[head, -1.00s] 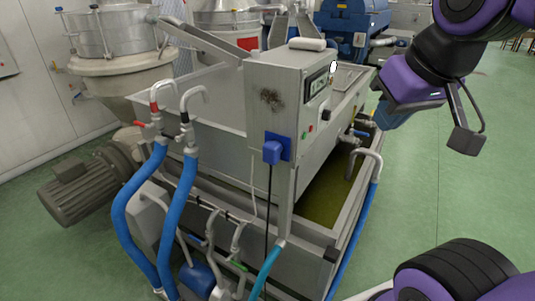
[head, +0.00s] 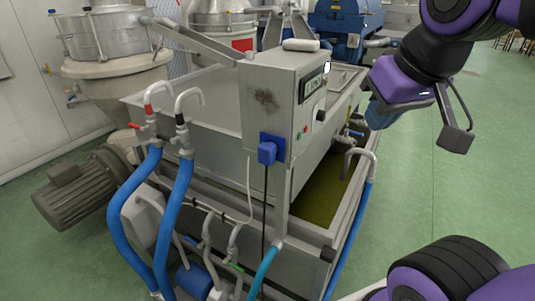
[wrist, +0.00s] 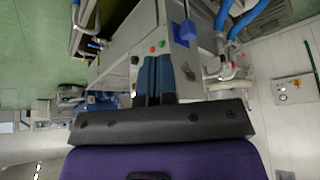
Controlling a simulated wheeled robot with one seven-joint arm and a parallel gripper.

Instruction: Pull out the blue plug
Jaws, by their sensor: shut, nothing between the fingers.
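The blue plug (head: 267,152) sits in a blue socket plate (head: 279,142) on the front of a grey metal control box. A black cable hangs straight down from it. The plug also shows near the top of the wrist view (wrist: 187,30). My gripper (head: 376,116) is at the right in the head view, apart from the plug. Its blue fingers (wrist: 154,62) are together in the wrist view, with nothing between them. In the head view they are partly hidden by the wrist.
The control box (head: 262,88) stands on a steel tank (head: 215,105). Blue hoses (head: 175,215) and bent pipes stand left of the plug. A grey motor (head: 82,190) lies at far left. The green floor (head: 430,200) at right is mostly clear.

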